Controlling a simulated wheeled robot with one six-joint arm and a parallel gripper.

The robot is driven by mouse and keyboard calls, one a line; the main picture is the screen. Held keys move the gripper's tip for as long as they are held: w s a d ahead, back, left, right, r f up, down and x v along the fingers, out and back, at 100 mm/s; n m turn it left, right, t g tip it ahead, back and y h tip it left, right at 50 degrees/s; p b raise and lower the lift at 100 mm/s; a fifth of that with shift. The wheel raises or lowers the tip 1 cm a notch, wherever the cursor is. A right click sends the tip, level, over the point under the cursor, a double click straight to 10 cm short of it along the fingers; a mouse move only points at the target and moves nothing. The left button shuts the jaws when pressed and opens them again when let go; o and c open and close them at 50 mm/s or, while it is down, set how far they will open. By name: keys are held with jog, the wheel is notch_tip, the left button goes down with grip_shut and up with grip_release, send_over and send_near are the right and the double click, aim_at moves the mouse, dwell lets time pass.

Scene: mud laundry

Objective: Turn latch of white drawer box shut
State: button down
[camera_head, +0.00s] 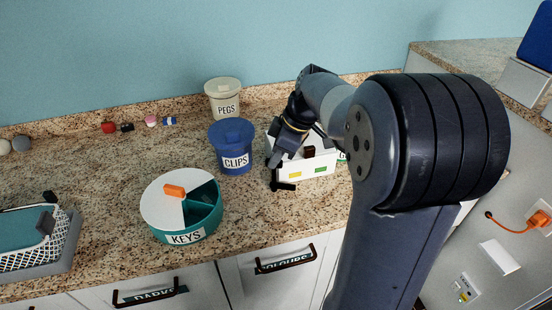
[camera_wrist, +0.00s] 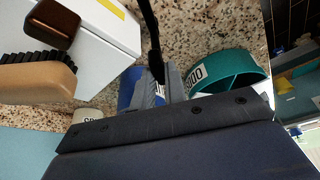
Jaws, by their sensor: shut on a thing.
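The white drawer box (camera_head: 318,167) stands on the counter below my forearm, with a yellow and a green label on its front. It also shows at the upper left of the wrist view (camera_wrist: 110,45). A black latch (camera_head: 284,186) is at the box's front left corner; in the wrist view a dark bar (camera_wrist: 149,28) runs down to my fingers. My gripper (camera_head: 276,167) points down at that corner, and its fingers (camera_wrist: 158,84) are shut on the black latch. My arm hides the right part of the box, and the exact latch angle is unclear.
The blue CLIPS tub (camera_head: 232,147) stands close left of my gripper, with the PEGS tub (camera_head: 223,98) behind. The round KEYS tub (camera_head: 185,234) is at front left. Front counter is clear.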

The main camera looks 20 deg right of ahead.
jog(key=n+g, duration=0.2)
jog(key=n, duration=0.3)
jog(key=shift+w, duration=0.15)
dwell(0.4)
jog(key=c, duration=1.4)
grip_release()
jog(key=shift+c, duration=0.2)
jog(key=shift+d+r, duration=0.1)
jog(key=v, duration=1)
jog(key=shift+d+r, duration=0.2)
jog(key=shift+r, duration=0.05)
